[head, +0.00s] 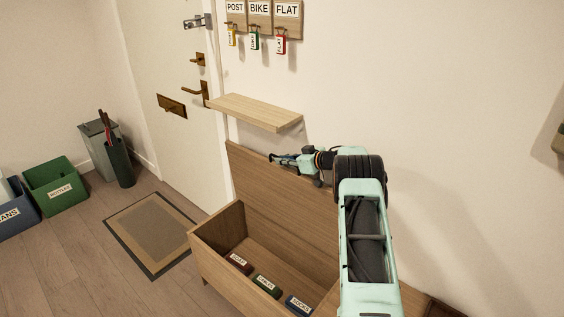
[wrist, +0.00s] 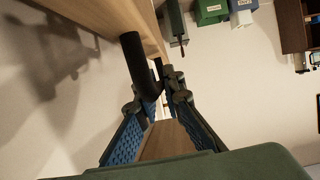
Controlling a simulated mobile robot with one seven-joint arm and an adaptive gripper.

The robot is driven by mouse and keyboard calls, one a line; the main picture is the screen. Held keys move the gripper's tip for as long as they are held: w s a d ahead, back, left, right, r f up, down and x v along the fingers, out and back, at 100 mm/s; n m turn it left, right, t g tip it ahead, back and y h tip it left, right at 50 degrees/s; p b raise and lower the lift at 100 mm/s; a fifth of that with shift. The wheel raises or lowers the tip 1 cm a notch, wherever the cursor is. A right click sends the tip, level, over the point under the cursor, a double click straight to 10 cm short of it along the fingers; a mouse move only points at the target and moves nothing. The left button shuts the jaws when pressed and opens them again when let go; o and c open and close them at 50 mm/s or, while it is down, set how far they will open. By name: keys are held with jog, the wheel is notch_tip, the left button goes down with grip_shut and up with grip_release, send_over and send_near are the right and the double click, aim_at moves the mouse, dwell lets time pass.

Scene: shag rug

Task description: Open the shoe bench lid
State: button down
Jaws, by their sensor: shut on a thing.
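The wooden shoe bench (head: 218,224) stands against the wall with its box open at the top. Its lid (head: 285,200) stands steeply raised at the back, near the wall; its board also shows in the wrist view (wrist: 105,14). My gripper (head: 276,158) is at the lid's upper edge, just below the wall shelf. In the wrist view, a black bar handle (wrist: 133,55) juts from the lid into the space between my blue-padded fingers (wrist: 160,95), which are shut on it. My arm hides the lid's right side.
A wooden shelf (head: 257,112) is fixed just above the lid, close to my gripper. Key hooks hang above it. Labelled boxes (head: 267,286) lie inside the bench. A doormat (head: 151,232), green bin (head: 57,187) and umbrella stand (head: 120,163) are to the left.

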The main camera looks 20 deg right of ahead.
jog(key=c, duration=2)
grip_release()
jog(key=shift+c, duration=0.2)
jog(key=v, duration=1.2)
